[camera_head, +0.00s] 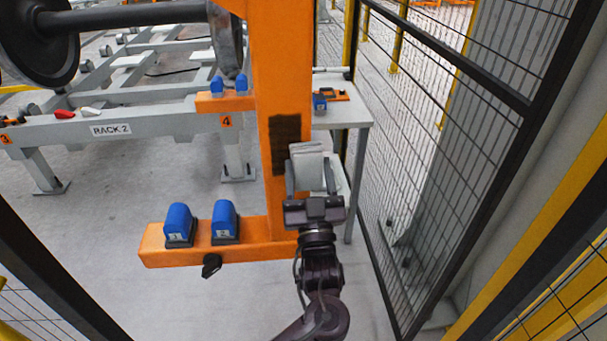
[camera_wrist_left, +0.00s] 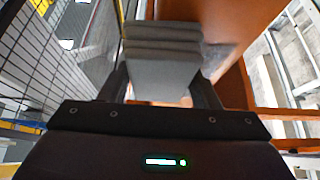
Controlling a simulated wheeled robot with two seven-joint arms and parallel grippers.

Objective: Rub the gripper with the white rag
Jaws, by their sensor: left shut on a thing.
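The white rag (camera_head: 307,168), a folded stack of pale layers, is held upright between the fingers of my left gripper (camera_head: 311,180). In the left wrist view the rag (camera_wrist_left: 163,62) looks grey and sits between both fingers of my left gripper (camera_wrist_left: 160,88). The orange gantry gripper (camera_head: 268,60) has a tall upright and a low foot with two blue pads (camera_head: 179,224). A dark patch (camera_head: 286,145) marks its upright. The rag is right beside this patch; I cannot tell whether it touches. My right gripper is not in view.
A small light table (camera_head: 352,113) with a blue item (camera_head: 320,102) stands behind the upright. A black mesh fence (camera_head: 440,130) closes off the right. Rack 2 (camera_head: 150,124) and a wheelset (camera_head: 40,45) are at the left. Open floor lies at lower left.

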